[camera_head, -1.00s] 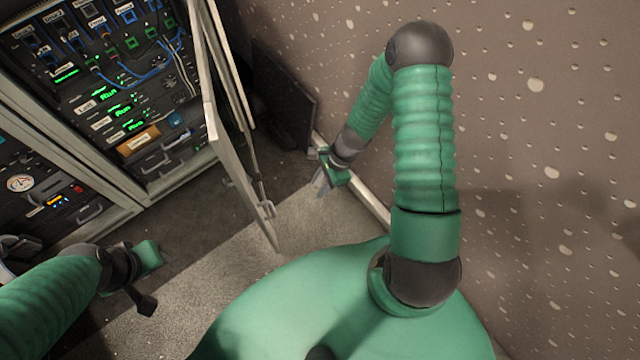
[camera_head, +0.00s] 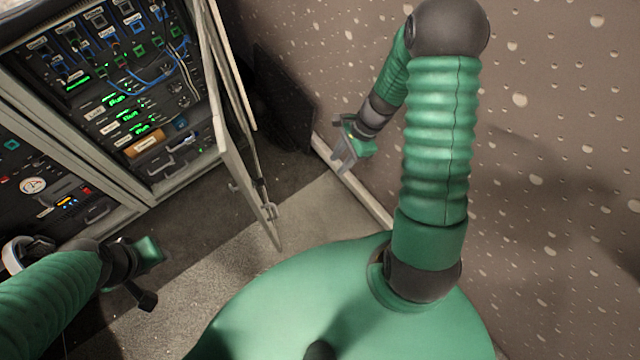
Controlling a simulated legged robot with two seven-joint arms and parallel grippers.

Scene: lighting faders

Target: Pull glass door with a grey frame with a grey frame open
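The glass door with a grey frame (camera_head: 243,180) stands swung out from the rack cabinet, seen nearly edge-on, with a handle (camera_head: 268,211) near its outer edge. My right gripper (camera_head: 344,160) is to the right of the door, close to the wall and clear of the door. Its grey fingers look a little apart, with nothing between them. My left gripper (camera_head: 150,274) is at lower left, in front of the cabinet and apart from the door. Its small fingers are too unclear to judge.
The rack cabinet (camera_head: 110,190) at left holds lit panels and blue cables. A dark flat panel (camera_head: 283,100) leans by the perforated wall (camera_head: 560,130) behind the door. Grey carpet (camera_head: 195,285) is clear between the cabinet and my body.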

